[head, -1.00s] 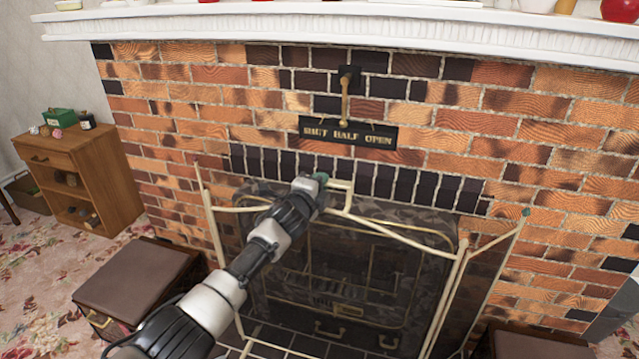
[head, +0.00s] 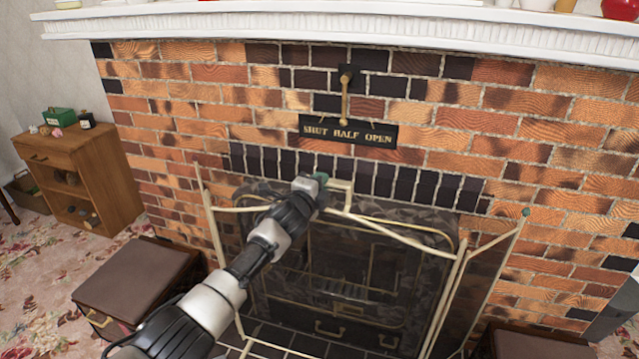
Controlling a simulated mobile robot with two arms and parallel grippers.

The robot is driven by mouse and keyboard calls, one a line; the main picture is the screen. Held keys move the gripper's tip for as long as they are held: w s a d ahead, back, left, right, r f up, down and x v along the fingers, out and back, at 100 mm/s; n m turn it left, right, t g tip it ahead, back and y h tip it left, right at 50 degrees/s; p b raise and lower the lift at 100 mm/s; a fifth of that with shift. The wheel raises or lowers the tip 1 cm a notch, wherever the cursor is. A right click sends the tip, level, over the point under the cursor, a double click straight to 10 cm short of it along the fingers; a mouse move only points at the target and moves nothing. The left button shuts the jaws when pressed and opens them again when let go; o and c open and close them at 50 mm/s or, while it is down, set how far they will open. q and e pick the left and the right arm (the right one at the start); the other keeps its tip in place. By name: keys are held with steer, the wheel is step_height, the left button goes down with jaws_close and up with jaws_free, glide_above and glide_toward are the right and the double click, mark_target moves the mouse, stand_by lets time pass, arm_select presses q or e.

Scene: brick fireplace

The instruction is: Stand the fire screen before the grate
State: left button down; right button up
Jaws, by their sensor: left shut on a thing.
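The fire screen (head: 462,262) has a cream metal frame with dark see-through mesh and folding side panels. It stands upright in front of the dark grate (head: 340,290) in the fireplace opening. My left gripper (head: 322,183) is at the top middle of the screen, shut on its cream handle (head: 342,188). My arm hides part of the screen's left half and some of the grate behind. The screen's lower front edge is partly cut off by the picture. My right gripper is not in view.
A brown-topped box stool (head: 135,280) stands left of the screen, and another (head: 530,343) at the lower right. A wooden cabinet (head: 85,180) stands at the left wall. A white mantel (head: 300,30) with objects runs above. A "SHUT HALF OPEN" damper plate (head: 347,132) is on the bricks.

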arm_select(q)
steer(key=shift+d+r, duration=0.1)
steer(key=shift+r, duration=0.1)
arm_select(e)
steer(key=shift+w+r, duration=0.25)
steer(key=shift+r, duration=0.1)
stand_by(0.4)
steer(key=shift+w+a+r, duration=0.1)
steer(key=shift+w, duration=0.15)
arm_select(q)
steer(key=shift+f+b, duration=0.45)
steer(key=shift+b, duration=0.15)
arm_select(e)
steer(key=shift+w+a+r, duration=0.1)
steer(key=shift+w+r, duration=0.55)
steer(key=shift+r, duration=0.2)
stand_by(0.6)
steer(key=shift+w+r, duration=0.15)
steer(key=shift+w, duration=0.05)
arm_select(q)
steer(key=shift+f, duration=0.25)
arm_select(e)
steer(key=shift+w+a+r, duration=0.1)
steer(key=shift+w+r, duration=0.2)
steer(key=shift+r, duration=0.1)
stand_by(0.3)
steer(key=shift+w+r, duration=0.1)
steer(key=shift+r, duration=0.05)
